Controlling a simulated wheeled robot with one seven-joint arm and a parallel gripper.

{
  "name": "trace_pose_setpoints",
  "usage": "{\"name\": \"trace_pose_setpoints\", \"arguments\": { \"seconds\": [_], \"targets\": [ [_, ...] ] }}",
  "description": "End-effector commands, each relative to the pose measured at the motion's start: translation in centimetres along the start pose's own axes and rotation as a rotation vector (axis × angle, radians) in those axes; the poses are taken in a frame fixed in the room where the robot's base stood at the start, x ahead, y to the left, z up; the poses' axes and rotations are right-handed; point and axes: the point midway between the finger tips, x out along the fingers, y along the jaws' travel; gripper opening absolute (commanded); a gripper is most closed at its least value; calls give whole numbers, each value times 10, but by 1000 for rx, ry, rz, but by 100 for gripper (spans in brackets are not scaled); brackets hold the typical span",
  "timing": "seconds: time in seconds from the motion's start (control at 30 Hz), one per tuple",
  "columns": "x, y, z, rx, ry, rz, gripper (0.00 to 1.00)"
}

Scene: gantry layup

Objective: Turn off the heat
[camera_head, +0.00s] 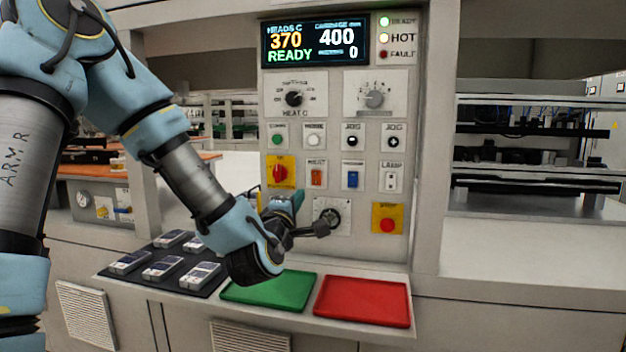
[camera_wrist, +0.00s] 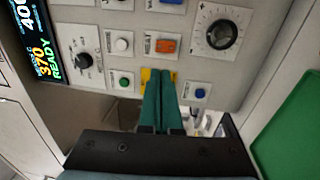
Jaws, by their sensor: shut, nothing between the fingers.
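The control panel (camera_head: 337,145) stands ahead. Its orange HEAT rocker switch (camera_head: 317,177) sits mid-panel, between a red rotary switch on a yellow plate (camera_head: 280,172) and a blue rocker. The orange switch also shows in the wrist view (camera_wrist: 166,46), uncovered, just beyond my fingertips. I cannot tell which way it is tipped. The HEAT C knob (camera_head: 293,99) is higher up. The display (camera_head: 314,41) reads 370 and READY; the HOT lamp (camera_head: 384,37) looks lit. My gripper (camera_wrist: 160,72) is shut and empty, its teal fingers covering most of the yellow plate in the wrist view.
A round dial (camera_head: 332,217) and a red stop button on a yellow plate (camera_head: 387,225) are low on the panel. Below lie a green tray (camera_head: 270,292), a red tray (camera_head: 362,302) and a dark mat (camera_head: 205,285) with several small devices. Panel posts rise at both sides.

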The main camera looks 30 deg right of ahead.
Motion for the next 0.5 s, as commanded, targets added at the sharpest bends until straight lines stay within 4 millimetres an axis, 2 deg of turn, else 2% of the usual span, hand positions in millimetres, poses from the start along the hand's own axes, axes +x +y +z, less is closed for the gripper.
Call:
{"name": "trace_pose_setpoints", "arguments": {
  "seconds": [0.3,0.5],
  "targets": [
    [3,0,0,2,0,-1,0],
    [27,2,0,2,-1,-2,0]
  ]
}}
